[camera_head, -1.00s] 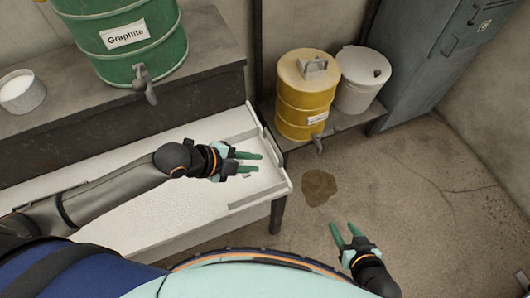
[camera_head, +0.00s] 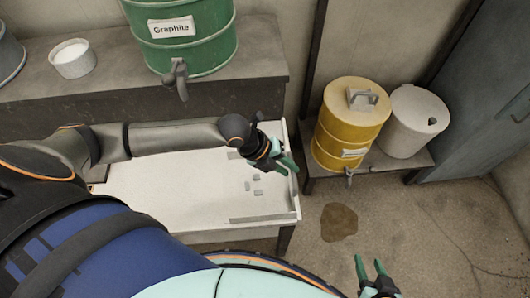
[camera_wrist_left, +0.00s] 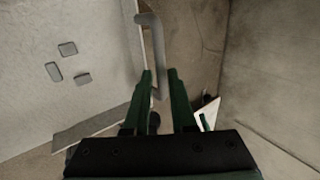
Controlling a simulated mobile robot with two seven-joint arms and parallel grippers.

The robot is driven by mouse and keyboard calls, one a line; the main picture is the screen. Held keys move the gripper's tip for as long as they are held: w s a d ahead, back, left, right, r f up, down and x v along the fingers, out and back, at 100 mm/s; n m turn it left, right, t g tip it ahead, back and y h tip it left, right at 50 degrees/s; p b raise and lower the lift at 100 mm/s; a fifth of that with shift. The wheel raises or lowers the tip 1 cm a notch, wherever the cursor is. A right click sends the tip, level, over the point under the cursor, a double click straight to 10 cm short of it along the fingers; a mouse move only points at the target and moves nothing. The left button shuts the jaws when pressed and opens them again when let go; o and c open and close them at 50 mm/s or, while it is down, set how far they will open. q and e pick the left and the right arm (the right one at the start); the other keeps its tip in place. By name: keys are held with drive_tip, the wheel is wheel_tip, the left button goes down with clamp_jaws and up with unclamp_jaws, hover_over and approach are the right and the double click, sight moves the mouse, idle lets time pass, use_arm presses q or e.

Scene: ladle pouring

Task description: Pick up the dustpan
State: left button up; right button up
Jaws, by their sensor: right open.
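I cannot clearly make out a dustpan in either view. My left gripper (camera_head: 286,163) is over the right end of the white-topped table (camera_head: 150,190). In the left wrist view its two green fingers (camera_wrist_left: 162,88) are apart, with nothing held between them. A grey bent bar (camera_wrist_left: 153,35) at the table's end runs down to the gap between the fingers; I cannot tell whether they touch it. My right gripper (camera_head: 371,268) is open and empty at the lower right, over the floor.
Several small grey pieces (camera_head: 257,192) lie on the table. A green Graphite drum (camera_head: 205,48) and white tub (camera_head: 72,62) stand on the shelf behind. A yellow drum (camera_head: 346,132) and pale bin (camera_head: 410,128) stand right. A dark stain (camera_head: 338,222) marks the floor.

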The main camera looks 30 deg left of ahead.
use_arm(q)
drive_tip(key=shift+w+a+b+x, duration=0.1)
drive_tip(key=shift+w+b+x, duration=0.05)
drive_tip(key=shift+x, duration=0.9)
drive_tip(key=shift+w+a+b+x, duration=0.1)
drive_tip(key=shift+w+b+x, duration=0.05)
drive_tip(key=shift+x, duration=0.85)
drive_tip(key=shift+w+a+b+x, duration=0.1)
drive_tip(key=shift+w+b+x, duration=0.05)
drive_tip(key=shift+x, duration=0.9)
clamp_jaws()
